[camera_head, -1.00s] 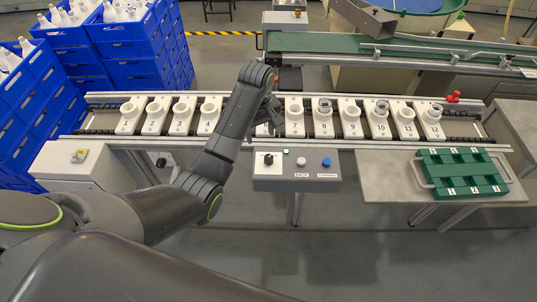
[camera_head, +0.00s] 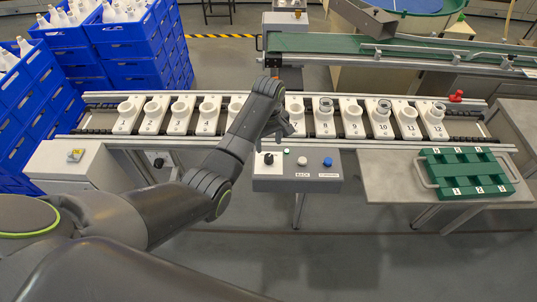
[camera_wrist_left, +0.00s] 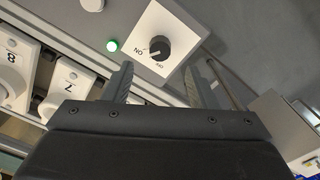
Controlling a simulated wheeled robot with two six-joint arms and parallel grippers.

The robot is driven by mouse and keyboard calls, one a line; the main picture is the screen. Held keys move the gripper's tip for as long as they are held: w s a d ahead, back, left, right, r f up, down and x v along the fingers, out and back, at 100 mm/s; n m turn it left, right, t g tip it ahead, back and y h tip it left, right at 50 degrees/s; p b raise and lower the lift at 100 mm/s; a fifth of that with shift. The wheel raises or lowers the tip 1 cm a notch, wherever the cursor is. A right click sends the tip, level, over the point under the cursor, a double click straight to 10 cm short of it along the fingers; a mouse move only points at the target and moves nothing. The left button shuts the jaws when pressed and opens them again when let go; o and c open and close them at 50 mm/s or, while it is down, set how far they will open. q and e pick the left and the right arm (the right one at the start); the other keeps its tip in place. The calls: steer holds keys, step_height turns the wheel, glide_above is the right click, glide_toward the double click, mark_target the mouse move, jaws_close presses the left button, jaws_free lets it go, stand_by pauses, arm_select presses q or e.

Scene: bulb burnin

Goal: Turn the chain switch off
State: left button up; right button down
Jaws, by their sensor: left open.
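The chain switch (camera_head: 268,158) is a black rotary knob at the left of the grey control box. In the left wrist view the knob (camera_wrist_left: 159,48) sits on a white plate marked ON and OFF; its pale mark appears to face the ON side. My left gripper (camera_head: 282,135) is open and empty, just above the box's back edge in the head view. In the left wrist view its two fingers (camera_wrist_left: 168,72) are spread apart, with the knob showing beyond and between them; no contact is visible. My right gripper is not in view.
A green lamp (camera_wrist_left: 112,46) is lit beside the switch. A white button (camera_head: 302,161) and a blue button (camera_head: 327,162) are farther right on the box. Numbered white carriers (camera_head: 352,131) line the conveyor behind. A green tray (camera_head: 467,182) lies on the right table.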

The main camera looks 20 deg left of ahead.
mark_target(268, 156)
arm_select(q)
step_height(268, 156, down, 7)
steer(key=shift+r, duration=0.1)
steer(key=shift+c, duration=0.4)
steer(key=c, duration=0.9)
